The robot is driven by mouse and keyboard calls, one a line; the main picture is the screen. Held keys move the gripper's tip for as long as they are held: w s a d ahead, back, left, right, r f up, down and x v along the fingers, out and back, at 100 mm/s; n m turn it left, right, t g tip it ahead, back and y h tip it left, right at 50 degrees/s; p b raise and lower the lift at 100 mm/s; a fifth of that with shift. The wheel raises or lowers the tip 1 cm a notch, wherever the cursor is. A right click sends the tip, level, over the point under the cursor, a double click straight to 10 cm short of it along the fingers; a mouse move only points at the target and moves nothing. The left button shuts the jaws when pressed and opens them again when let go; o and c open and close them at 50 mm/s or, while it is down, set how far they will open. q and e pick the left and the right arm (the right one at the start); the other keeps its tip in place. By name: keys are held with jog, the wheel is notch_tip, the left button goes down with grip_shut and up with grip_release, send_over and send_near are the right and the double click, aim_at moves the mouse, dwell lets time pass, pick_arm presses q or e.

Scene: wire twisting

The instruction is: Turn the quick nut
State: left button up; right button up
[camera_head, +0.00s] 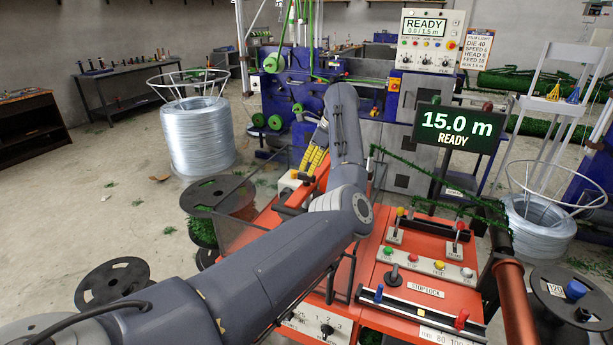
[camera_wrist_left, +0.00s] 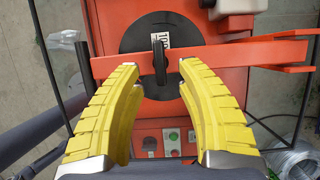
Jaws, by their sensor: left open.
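A dark upright loop-shaped handle (camera_wrist_left: 160,58), which looks like the quick nut, stands in front of a round black disc (camera_wrist_left: 133,38) with a white label in the left wrist view. A red bar (camera_wrist_left: 235,53) crosses the disc at the handle. My left gripper (camera_wrist_left: 159,68) is open, its yellow fingertips on either side of the handle's lower end, with gaps visible; depth is hard to judge. In the head view my left gripper (camera_head: 313,162) is at the back of the red machine, and my arm hides much of that area. The right gripper is not in view.
The red machine (camera_head: 405,268) has buttons and levers on top. A display (camera_head: 459,127) reads 15.0 m READY. A black spool (camera_head: 218,196) stands left of my arm, and wire coils (camera_head: 198,135) stand on the floor. A button panel (camera_wrist_left: 165,141) lies below the fingers.

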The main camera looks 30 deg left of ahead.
aim_at(306, 177)
pick_arm(q)
jog(key=shift+x, duration=2.4)
grip_shut()
